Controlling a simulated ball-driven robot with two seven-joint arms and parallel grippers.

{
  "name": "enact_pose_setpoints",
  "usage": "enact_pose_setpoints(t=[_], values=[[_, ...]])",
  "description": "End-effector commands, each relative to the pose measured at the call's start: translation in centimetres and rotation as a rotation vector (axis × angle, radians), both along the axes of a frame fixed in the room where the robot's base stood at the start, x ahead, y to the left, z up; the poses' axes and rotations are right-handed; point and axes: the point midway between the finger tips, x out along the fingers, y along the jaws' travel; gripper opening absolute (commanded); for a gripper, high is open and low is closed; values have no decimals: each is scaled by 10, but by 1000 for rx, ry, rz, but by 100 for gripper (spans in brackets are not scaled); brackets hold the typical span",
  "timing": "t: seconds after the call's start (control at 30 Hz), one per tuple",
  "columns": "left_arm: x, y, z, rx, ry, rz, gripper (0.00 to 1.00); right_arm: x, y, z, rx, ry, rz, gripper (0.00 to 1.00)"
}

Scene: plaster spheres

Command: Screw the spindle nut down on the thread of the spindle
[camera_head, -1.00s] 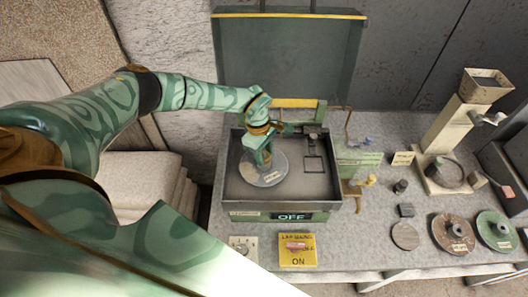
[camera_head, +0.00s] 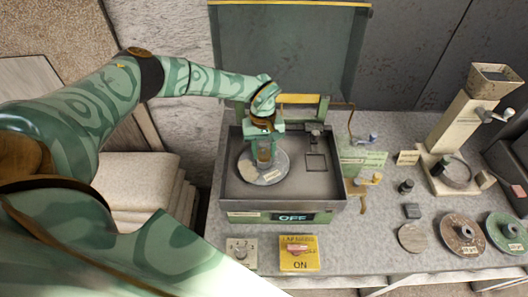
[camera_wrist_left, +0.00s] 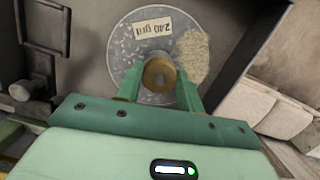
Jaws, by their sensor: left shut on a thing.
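My left gripper (camera_head: 264,156) points down over a grey lap disc (camera_head: 250,174) in the open machine's tray. In the left wrist view the gripper (camera_wrist_left: 160,84) is shut on a round brass-coloured spindle nut (camera_wrist_left: 158,73), one finger on each side. The nut stands around the middle of the disc (camera_wrist_left: 128,45), which bears a "240 grit" label and a pale patch. The spindle and its thread are hidden beneath the nut and fingers. I cannot tell how far down the nut sits. My right gripper is not in view.
The tray's dark walls (camera_head: 228,185) surround the disc, and a raised lid (camera_head: 290,55) stands behind. The front display (camera_head: 292,217) reads OFF. Brown (camera_head: 458,247) and green (camera_head: 506,247) discs and a pale column device (camera_head: 462,118) stand right.

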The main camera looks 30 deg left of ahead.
Motion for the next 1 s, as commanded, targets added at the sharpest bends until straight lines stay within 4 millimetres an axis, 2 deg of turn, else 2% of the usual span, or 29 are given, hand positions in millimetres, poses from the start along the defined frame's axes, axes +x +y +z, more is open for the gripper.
enact_pose_setpoints(t=[0.3,0.4,0.6,0.63,0.7,0.73,0.9,0.93,0.97,1.0], values=[[1,0,-1,1,-1,-558,11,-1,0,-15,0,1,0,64],[1,0,0,1,-2,-647,11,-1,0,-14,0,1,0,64],[1,0,0,0,-2,-659,11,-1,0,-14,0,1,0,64],[1,0,0,0,-2,-659,40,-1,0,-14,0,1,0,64],[1,0,0,0,-2,-658,59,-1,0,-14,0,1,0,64],[1,0,0,0,-2,-657,63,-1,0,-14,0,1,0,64],[0,0,0,0,-1,-657,63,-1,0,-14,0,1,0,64],[0,0,0,0,-1,-657,60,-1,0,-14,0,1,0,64],[0,0,0,0,-1,-657,51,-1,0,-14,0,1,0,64],[0,0,0,0,-1,-657,50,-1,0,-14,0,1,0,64]])
